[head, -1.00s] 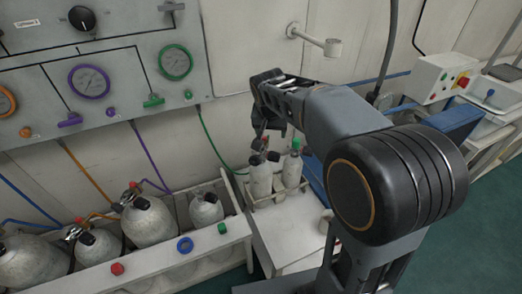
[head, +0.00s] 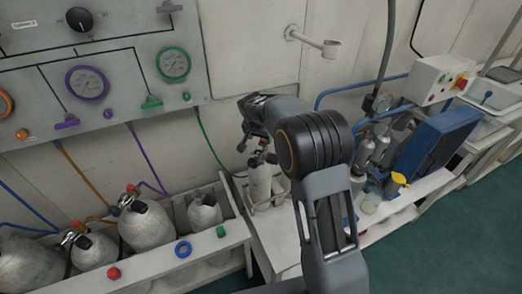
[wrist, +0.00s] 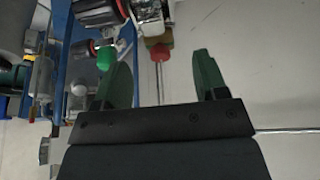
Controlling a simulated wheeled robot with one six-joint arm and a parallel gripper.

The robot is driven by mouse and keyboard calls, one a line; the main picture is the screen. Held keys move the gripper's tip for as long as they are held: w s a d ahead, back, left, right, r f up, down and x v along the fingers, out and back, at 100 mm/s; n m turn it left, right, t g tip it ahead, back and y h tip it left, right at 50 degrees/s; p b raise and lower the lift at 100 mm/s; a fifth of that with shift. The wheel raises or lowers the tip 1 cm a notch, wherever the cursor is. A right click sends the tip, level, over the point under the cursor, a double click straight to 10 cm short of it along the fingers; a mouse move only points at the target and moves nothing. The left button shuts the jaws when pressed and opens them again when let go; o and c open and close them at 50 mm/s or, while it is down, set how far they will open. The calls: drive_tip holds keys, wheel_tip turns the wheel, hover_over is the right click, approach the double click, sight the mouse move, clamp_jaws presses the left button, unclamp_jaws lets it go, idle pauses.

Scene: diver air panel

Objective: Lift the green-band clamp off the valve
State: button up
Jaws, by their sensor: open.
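In the head view, a pale cylinder (head: 260,184) stands in a small rack on the white bench, below my gripper (head: 244,145). A valve with a little red on it (head: 262,146) tops the cylinder, partly hidden by my arm. In the wrist view, my gripper (wrist: 165,75) is open, with green fingers spread and nothing held. Ahead of the fingers is a silvery clamp-like fitting (wrist: 149,14) with a red knob (wrist: 159,52) below it, roughly between the fingers in the picture. I cannot make out a green band for certain. A green knob (wrist: 103,57) sits beside the left finger.
A trough (head: 212,243) of larger cylinders stands at left under the gauge panel (head: 110,75). A green hose (head: 211,146) hangs from the panel towards the rack. A blue box (head: 437,148) and several small bottles stand at right. A wall bracket (head: 318,44) sticks out above.

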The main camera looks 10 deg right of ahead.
sight(262, 140)
drive_tip(key=shift+p+x, duration=0.35)
drive_tip(key=shift+x, duration=2.35)
drive_tip(key=shift+r, duration=0.1)
drive_tip(key=c, duration=1.2)
